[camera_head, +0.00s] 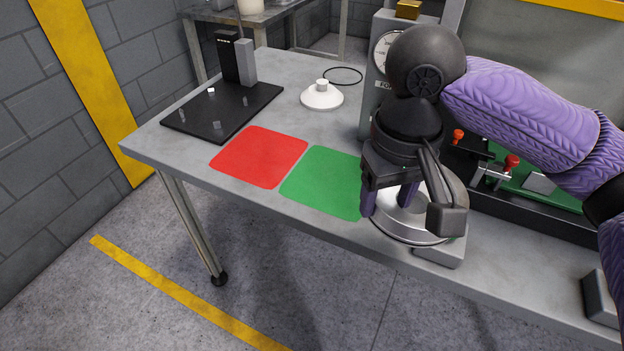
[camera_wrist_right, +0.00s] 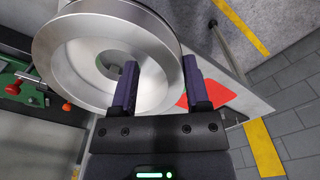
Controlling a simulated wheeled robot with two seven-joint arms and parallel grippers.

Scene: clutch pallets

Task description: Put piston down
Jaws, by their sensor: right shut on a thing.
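The piston, a round silver metal disc (camera_head: 402,224) with a raised rim, is at the right part of the table near the front edge. My right gripper (camera_head: 388,204) is shut on its rim. In the right wrist view the piston (camera_wrist_right: 75,62) fills the upper left, with one finger of my right gripper (camera_wrist_right: 160,68) inside the rim and the other outside. I cannot tell whether the piston touches anything below. The green square (camera_head: 325,183) lies just left of the gripper, its right part hidden. The red square (camera_head: 259,156) lies farther left. My left gripper is not in view.
A grey block (camera_head: 440,254) shows below the piston. A gauge (camera_head: 386,50) stands behind my arm, with a green fixture (camera_head: 545,187) with red knobs at right. A white cone-shaped part (camera_head: 322,97), a thin black ring (camera_head: 342,76) and a black board (camera_head: 222,118) are farther back.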

